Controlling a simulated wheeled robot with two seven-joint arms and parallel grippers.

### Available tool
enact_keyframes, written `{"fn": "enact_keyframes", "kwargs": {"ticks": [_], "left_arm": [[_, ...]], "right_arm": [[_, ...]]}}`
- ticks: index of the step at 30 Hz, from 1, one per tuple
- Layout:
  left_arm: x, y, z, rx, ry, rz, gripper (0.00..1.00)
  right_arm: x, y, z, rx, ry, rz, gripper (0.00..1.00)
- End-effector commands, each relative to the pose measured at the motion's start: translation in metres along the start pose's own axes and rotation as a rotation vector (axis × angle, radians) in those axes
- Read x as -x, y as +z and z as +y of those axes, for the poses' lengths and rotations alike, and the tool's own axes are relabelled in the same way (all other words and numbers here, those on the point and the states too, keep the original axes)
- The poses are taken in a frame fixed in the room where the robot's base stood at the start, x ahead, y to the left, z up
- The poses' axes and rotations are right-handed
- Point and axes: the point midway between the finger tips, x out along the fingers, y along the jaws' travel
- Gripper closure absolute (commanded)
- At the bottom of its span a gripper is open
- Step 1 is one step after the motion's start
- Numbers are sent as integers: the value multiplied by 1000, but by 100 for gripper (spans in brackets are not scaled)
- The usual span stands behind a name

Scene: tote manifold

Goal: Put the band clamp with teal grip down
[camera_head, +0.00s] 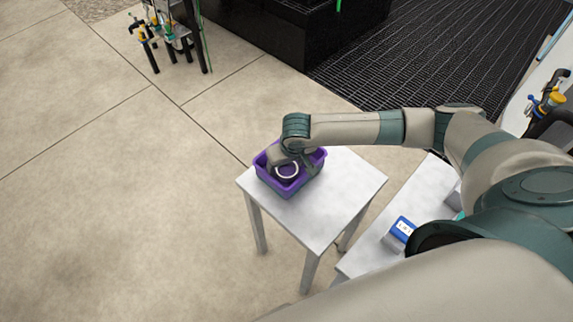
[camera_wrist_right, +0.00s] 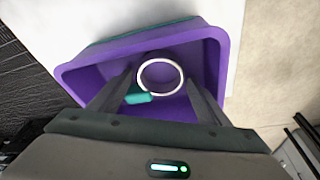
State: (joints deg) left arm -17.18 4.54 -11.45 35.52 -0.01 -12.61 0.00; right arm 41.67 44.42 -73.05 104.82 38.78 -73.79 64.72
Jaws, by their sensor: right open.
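The band clamp (camera_wrist_right: 161,75) is a pale ring with a teal grip (camera_wrist_right: 138,98). It is in the purple tote (camera_wrist_right: 205,45), between the two fingers of my right gripper (camera_wrist_right: 157,82) in the right wrist view. The fingers are open and stand apart, one on each side of the ring. In the head view the ring (camera_head: 287,170) shows inside the tote (camera_head: 289,188), with my right gripper (camera_head: 284,166) reaching down into it. Whether the ring rests fully on the tote floor is hard to tell. My left gripper is not in view.
The tote stands on a small white table (camera_head: 335,190) with bare surface to its right. A second white table (camera_head: 375,255) nearby holds a blue and white box (camera_head: 402,230). A dark grating (camera_head: 420,50) and pipework (camera_head: 165,30) lie farther back.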

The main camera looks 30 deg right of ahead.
Motion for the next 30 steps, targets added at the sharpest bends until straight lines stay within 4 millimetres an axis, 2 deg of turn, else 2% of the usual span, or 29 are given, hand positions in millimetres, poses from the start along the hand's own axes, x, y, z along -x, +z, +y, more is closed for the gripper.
{"fn": "enact_keyframes", "kwargs": {"ticks": [8, 21, 25, 30], "left_arm": [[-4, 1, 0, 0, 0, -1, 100], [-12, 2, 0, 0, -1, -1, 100], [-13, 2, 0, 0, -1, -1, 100], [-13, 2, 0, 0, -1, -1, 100]], "right_arm": [[24, -1, 0, 0, -2, 2, 30], [100, -1, 0, 0, -2, 3, 30], [113, -1, 0, 0, -2, 1, 30], [121, -1, 0, 0, -1, 1, 30]]}}
